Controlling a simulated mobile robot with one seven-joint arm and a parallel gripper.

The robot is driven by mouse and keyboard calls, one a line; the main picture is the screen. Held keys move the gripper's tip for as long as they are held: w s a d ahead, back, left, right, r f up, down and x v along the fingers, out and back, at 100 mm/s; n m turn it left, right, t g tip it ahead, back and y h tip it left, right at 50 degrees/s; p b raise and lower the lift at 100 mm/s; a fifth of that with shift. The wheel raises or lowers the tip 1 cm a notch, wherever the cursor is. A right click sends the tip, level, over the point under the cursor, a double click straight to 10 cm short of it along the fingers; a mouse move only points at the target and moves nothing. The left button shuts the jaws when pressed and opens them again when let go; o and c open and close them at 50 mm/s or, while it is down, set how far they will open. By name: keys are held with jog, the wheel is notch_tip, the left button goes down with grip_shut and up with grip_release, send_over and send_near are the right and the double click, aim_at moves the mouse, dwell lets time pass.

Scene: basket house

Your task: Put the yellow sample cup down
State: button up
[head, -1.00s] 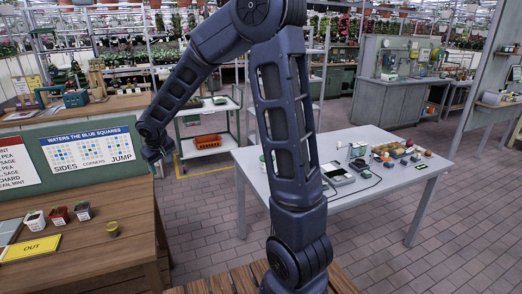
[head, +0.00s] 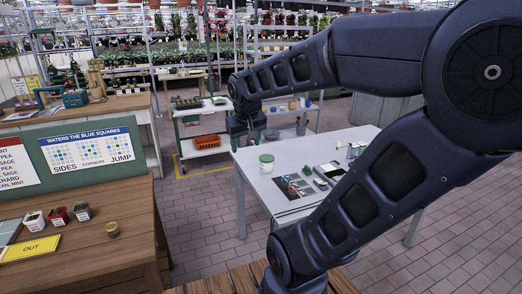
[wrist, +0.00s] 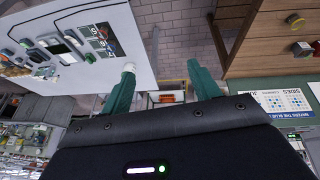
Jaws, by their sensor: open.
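A small yellow cup with a dark top (head: 112,229), seemingly the sample cup, stands upright on the wooden bench (head: 95,260) at the left, near its right edge. My gripper (head: 250,133) is well to the right of it, in the air, seen against the trolley and the far side of the grey table. In the wrist view my gripper (wrist: 160,82) shows two green fingers spread wide with nothing between them. A small round yellowish object (wrist: 302,48) lies on the bench at the right there; I cannot tell whether it is the cup.
Several small potted plants (head: 58,216) and a yellow OUT card (head: 30,248) are left of the cup. A green board (head: 140,165) stands behind the bench. The grey table (head: 250,190) holds a white tub (head: 267,163) and other items. Tiled floor lies between bench and table.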

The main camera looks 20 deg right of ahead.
jog(key=s+d+y, duration=0.1)
jog(key=s+d, duration=0.1)
jog(key=s, duration=0.4)
jog(key=shift+s+d+m, duration=0.25)
jog(key=shift+s+m, duration=0.1)
jog(key=shift+m, duration=0.05)
jog(key=shift+f, duration=0.1)
dwell(0.7)
